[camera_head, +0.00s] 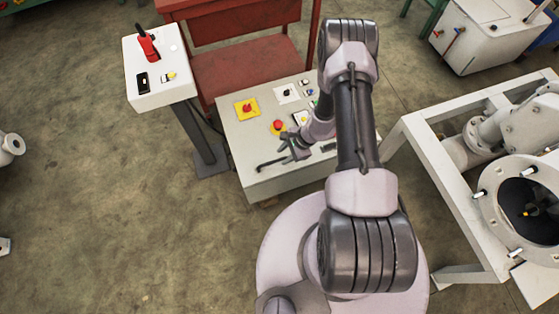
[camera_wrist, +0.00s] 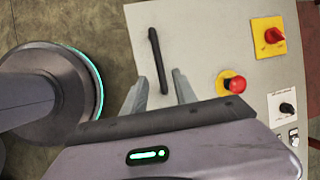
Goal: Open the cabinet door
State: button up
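The cabinet (camera_head: 240,125) is a light grey box with buttons and switches on its sloping face, left of my arm in the head view. Its face also fills much of the wrist view (camera_wrist: 205,45). A dark bar handle (camera_head: 271,163) sits near its lower left; it stands upright in the wrist view (camera_wrist: 159,60). My gripper (camera_head: 291,147) is over the cabinet face, just right of the handle in the head view. In the wrist view its fingers (camera_wrist: 160,92) are apart, with the handle's lower end between them. Contact cannot be told. The door looks shut.
A red emergency button (camera_wrist: 235,84) and a red rotary switch (camera_wrist: 273,35) are beside the handle. A white control pedestal (camera_head: 160,95) stands left of the cabinet. A red bench (camera_head: 245,70) is behind it. A grey machine frame (camera_head: 435,165) stands at right.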

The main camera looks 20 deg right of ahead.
aim_at(277, 161)
jog(key=b+x, duration=0.1)
jog(key=x, duration=0.3)
jog(key=shift+f, duration=0.1)
jog(key=shift+c, duration=0.4)
grip_shut()
dwell(0.9)
